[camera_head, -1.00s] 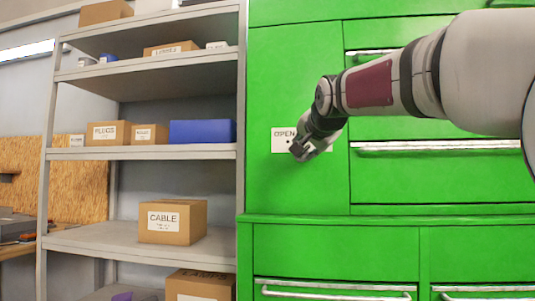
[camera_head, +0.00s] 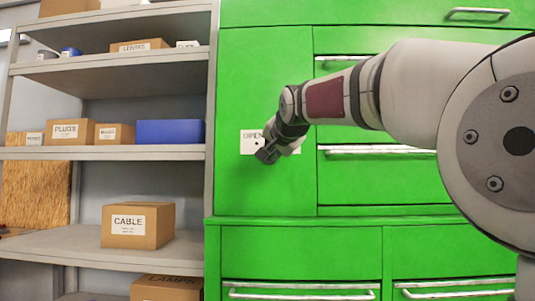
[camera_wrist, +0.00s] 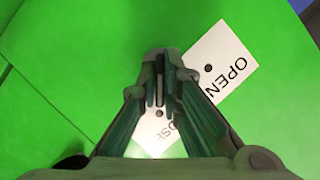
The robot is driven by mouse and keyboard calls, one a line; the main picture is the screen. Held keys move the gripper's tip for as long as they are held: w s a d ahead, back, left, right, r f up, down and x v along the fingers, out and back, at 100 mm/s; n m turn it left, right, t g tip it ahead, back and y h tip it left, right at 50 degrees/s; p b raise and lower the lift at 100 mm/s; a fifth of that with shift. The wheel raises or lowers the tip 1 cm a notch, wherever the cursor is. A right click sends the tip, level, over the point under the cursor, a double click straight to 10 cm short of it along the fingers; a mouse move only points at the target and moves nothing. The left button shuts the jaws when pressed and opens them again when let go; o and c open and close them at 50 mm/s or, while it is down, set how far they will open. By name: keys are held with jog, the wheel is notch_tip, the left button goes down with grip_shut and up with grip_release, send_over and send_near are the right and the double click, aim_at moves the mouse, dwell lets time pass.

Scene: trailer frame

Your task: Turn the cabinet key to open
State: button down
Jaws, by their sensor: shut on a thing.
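The green cabinet (camera_head: 265,75) has a tall door panel with a white label plate (camera_head: 247,147). In the wrist view the plate (camera_wrist: 222,57) appears turned at a slant; OPEN and a dark dot read at upper right, and the end of CLOSE shows below, between my fingers. My gripper (camera_head: 264,156) is at the plate in the head view and covers its middle and lower part. In the wrist view its fingertips (camera_wrist: 161,62) are close together over the plate. It is shut on the key, which the fingers hide almost fully; its angle cannot be told.
A grey shelf unit (camera_head: 120,153) stands left of the cabinet with cardboard boxes, such as the CABLE box (camera_head: 138,225), and a blue bin (camera_head: 170,132). Drawer handles (camera_head: 376,150) stick out under my arm. A cabinet ledge (camera_head: 300,219) runs below the door.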

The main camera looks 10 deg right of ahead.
jog(key=shift+r+p, duration=0.1)
jog(key=shift+p, duration=0.2)
jog(key=n+h+p, duration=0.1)
jog(key=n, duration=0.1)
jog(key=n+g+h+p, duration=0.1)
jog(key=n, duration=0.1)
jog(key=a+n+g+h+p, duration=0.1)
jog(key=n+h+p, duration=0.1)
jog(key=shift+w+r+n, duration=0.15)
jog(key=shift+n, duration=0.25)
jog(key=n+h, duration=0.2)
jog(key=n, duration=0.1)
jog(key=shift+w+a+g, duration=0.1)
jog(key=shift+a+g, duration=0.1)
jog(key=shift+g, duration=0.1)
jog(key=shift+a+f+n+h, duration=0.1)
jog(key=shift+f+n+h, duration=0.15)
jog(key=shift+n+h, duration=0.7)
jog(key=shift+n, duration=0.35)
jog(key=c, duration=1.8)
grip_release()
jog(key=shift+o, duration=0.2)
